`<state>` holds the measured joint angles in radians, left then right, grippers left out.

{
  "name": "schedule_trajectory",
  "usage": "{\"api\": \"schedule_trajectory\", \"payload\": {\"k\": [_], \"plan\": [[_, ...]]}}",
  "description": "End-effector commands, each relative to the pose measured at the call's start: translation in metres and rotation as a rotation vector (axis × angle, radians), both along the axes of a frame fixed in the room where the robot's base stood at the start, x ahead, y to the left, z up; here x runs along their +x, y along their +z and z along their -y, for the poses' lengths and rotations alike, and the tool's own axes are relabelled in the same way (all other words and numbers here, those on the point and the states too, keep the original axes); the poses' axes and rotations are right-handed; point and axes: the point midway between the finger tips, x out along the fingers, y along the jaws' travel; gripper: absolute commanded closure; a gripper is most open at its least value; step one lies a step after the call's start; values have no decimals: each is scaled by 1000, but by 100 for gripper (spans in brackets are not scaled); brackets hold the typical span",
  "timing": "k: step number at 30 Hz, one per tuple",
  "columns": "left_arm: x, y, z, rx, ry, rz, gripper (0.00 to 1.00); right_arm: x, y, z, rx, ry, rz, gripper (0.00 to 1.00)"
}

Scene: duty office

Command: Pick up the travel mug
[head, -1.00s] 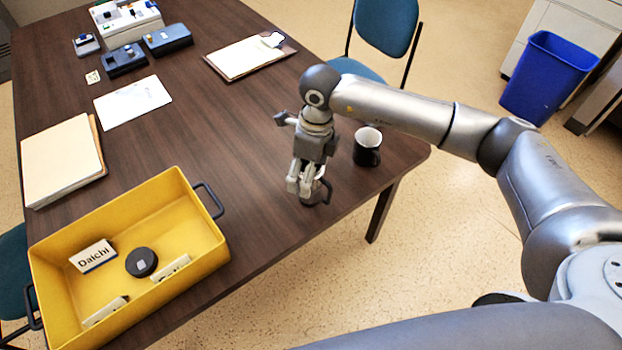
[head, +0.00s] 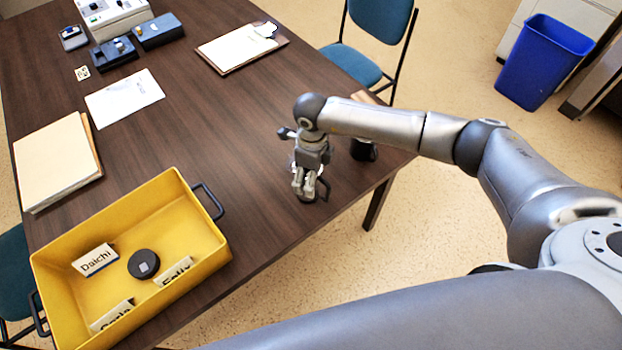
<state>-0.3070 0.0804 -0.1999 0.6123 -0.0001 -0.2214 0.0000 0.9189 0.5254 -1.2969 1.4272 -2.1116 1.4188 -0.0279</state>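My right gripper (head: 305,188) points down near the table's right front edge. Its fingers are around or just in front of a small dark item with a loop-like handle (head: 324,187), mostly hidden by the gripper. This may be the travel mug; I cannot tell, nor whether the fingers are closed on it. A black mug (head: 364,151) stands to the right of the gripper, its upper part covered by my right forearm. My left gripper is out of view.
A yellow crate (head: 205,229) with name plates and a black round item (head: 143,264) is at the front left. Folders (head: 55,160), a paper (head: 124,97), a clipboard (head: 240,48) and devices lie farther back. A chair (head: 378,30) stands behind the table. The table's middle is clear.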

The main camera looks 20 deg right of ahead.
Motion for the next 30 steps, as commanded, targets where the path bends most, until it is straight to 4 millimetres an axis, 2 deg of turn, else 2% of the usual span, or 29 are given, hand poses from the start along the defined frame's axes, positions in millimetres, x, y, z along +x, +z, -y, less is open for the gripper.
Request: {"api": "schedule_trajectory", "payload": {"k": [6,13,24,30], "plan": [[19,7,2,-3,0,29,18,0,-18,0,1,1,-1,18],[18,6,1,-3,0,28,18,0,-19,0,1,1,1,19],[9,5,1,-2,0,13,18,0,-19,0,1,1,0,66],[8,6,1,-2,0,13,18,0,-18,0,2,1,1,68]]}}
